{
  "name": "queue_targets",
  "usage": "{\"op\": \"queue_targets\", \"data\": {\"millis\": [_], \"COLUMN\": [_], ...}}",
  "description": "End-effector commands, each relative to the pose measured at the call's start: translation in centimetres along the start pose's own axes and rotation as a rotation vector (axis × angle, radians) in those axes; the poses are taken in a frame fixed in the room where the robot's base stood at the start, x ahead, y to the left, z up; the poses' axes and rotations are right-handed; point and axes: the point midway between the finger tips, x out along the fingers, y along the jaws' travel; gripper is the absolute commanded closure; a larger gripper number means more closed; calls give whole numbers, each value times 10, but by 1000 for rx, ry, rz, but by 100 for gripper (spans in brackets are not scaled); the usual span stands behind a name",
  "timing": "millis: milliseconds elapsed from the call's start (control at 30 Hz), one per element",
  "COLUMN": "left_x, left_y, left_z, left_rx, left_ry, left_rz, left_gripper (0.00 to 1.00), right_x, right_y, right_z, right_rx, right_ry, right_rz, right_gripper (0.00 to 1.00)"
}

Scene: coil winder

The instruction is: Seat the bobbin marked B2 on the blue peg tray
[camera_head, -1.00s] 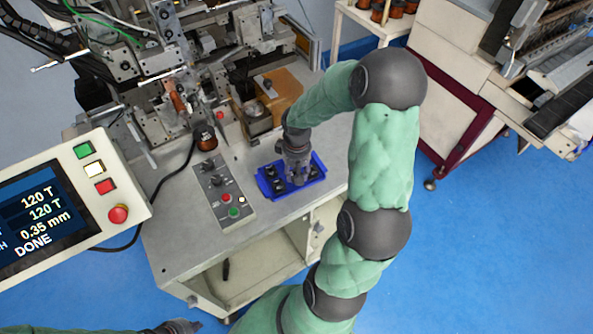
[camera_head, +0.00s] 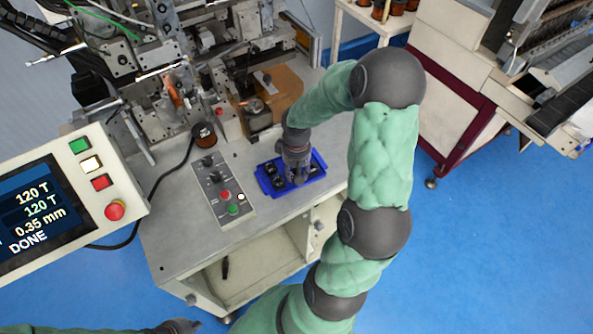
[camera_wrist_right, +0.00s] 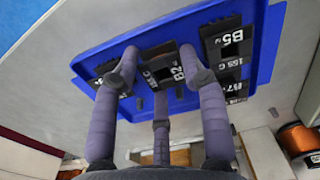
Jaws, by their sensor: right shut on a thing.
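The blue peg tray (camera_head: 264,187) lies on the grey bench top, and its blue rim (camera_wrist_right: 83,68) fills much of the right wrist view. The bobbin marked B2 (camera_wrist_right: 160,53) has a dark face with a white label and shows between my fingers, over the tray. My right gripper (camera_head: 297,178) points down at the tray; in the wrist view its fingers (camera_wrist_right: 160,62) are shut on B2. I cannot tell whether B2 rests fully on a peg. My left gripper (camera_head: 182,326) is at the bottom edge, away from the bench; its jaws are too small to read.
Bobbins marked B5 (camera_wrist_right: 228,40) and B7 (camera_wrist_right: 232,88) sit in the tray beside B2. A button panel (camera_head: 224,190) lies left of the tray. A copper-wound bobbin (camera_head: 204,134) stands near the winding machine (camera_head: 165,70). A display (camera_head: 40,210) reads DONE.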

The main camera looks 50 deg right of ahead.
Motion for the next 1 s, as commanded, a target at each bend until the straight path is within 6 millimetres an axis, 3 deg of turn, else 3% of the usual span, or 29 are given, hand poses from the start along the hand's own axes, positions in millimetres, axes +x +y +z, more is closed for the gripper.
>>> {"op": "queue_targets", "data": {"millis": [133, 167, 233, 267, 667, 767, 1000], "left_x": [4, 4, 3, 3, 3, 3, 3], "left_y": [-1, -1, -1, -1, -1, -1, -1], "left_z": [0, 0, 0, 0, 0, 0, 0], "left_rx": [0, 0, 0, 0, 0, 0, 0], "left_ry": [0, 0, 0, 0, 0, 0, 0], "left_rz": [0, 0, 0, 0, 0, 0, 0], "left_gripper": [100, 100, 100, 100, 100, 100, 100], "right_x": [4, 4, 4, 4, 0, -10, -55], "right_y": [0, 0, 0, 0, 0, 0, 1], "right_z": [0, 0, 0, 0, 0, -1, -1], "right_rx": [0, 0, 0, 0, 0, 1, 1], "right_ry": [0, 0, 0, 0, 1, 3, 6], "right_rz": [0, 0, 0, 0, 1, 1, 2], "right_gripper": [76, 54, 34, 29, 29, 29, 29]}}
